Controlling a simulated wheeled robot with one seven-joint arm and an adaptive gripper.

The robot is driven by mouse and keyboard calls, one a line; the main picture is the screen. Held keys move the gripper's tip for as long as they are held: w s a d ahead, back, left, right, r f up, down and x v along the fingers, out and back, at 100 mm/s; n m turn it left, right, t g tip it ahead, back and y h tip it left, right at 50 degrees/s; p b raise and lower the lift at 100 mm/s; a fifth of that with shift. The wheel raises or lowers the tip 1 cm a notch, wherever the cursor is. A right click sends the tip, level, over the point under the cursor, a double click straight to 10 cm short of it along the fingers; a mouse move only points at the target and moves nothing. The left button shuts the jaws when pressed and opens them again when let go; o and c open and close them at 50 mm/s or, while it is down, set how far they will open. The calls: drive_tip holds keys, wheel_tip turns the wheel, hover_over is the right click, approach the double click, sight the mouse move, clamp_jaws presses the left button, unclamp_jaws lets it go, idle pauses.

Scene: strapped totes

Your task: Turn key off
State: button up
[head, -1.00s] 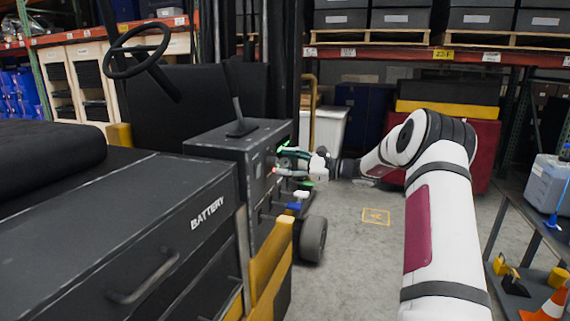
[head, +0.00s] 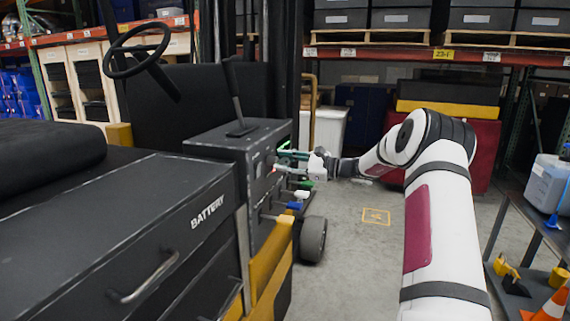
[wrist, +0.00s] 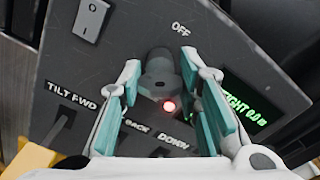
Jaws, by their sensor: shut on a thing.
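The dark key (wrist: 158,78) sits in the control panel (wrist: 65,60) of the forklift, just below the printed word OFF (wrist: 180,28) in the wrist view. My gripper (wrist: 160,70) has one pale, green-padded finger on each side of the key and is shut on it. In the head view my gripper (head: 279,160) reaches in from the right to the side of the black console (head: 215,145). The key cannot be made out there. A red light (wrist: 169,106) glows just below the key.
A rocker switch (wrist: 90,20) and a lit green display (wrist: 245,101) flank the key. Lever knobs (head: 301,194) stick out below my gripper. A steering wheel (head: 137,50) stands at the left. A cart (head: 525,245) stands at right; the floor between is clear.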

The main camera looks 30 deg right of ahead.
drive_tip(key=n+b, duration=0.3)
drive_tip(key=n, duration=0.2)
drive_tip(key=shift+f+n+b, duration=0.2)
drive_tip(key=shift+n+b, duration=0.1)
drive_tip(key=shift+b, duration=0.05)
drive_tip(key=n+b, duration=0.3)
drive_tip(key=shift+n+b, duration=1.1)
drive_tip(key=shift+n, duration=0.2)
drive_tip(key=o, duration=1.2)
drive_tip(key=shift+c, duration=0.2)
drive_tip(key=v, duration=1.2)
